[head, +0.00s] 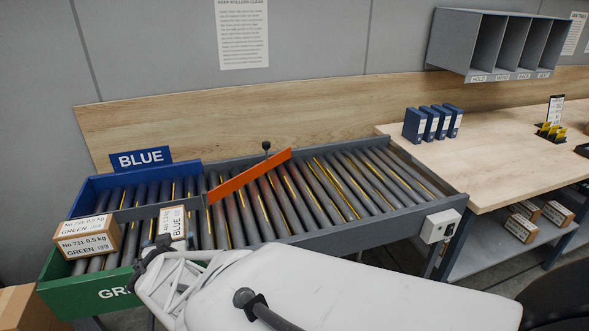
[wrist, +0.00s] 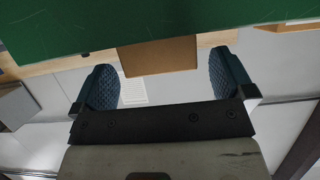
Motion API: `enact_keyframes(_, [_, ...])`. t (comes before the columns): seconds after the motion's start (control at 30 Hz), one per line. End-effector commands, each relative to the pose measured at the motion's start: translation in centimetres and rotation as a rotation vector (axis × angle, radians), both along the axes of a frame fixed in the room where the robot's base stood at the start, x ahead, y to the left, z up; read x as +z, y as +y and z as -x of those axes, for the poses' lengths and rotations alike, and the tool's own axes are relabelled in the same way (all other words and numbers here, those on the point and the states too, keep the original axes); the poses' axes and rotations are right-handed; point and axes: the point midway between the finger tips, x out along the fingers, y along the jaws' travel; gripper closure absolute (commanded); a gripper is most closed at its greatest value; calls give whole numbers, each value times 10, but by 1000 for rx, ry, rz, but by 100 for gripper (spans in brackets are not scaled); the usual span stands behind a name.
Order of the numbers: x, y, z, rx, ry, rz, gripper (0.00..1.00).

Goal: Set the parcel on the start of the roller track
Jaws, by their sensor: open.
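A cardboard parcel labelled BLUE (head: 172,224) stands on the rollers near the left end of the roller track (head: 330,185), just behind my gripper (head: 158,252). My gripper is open. In the wrist view my gripper (wrist: 164,75) has its two fingers apart, with a brown box face (wrist: 157,57) showing between them, partly cut off by a green panel (wrist: 150,22). I cannot tell whether the fingers touch it. Another parcel, labelled No 731 0.5 kg GREEN (head: 88,238), sits at the track's left end by the green side wall (head: 80,292).
An orange diverter bar (head: 248,176) slants across the rollers. A blue wall with a BLUE sign (head: 140,159) edges the far left. The track's right half is bare. A wooden bench (head: 495,145) with blue binders (head: 432,122) stands at right; small boxes (head: 540,212) lie below.

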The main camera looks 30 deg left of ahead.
Motion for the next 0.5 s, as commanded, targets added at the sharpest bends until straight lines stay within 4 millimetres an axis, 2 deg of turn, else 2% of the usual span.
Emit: enact_keyframes(0.5, [-6, 8, -9, 0, 1, 1, 0])
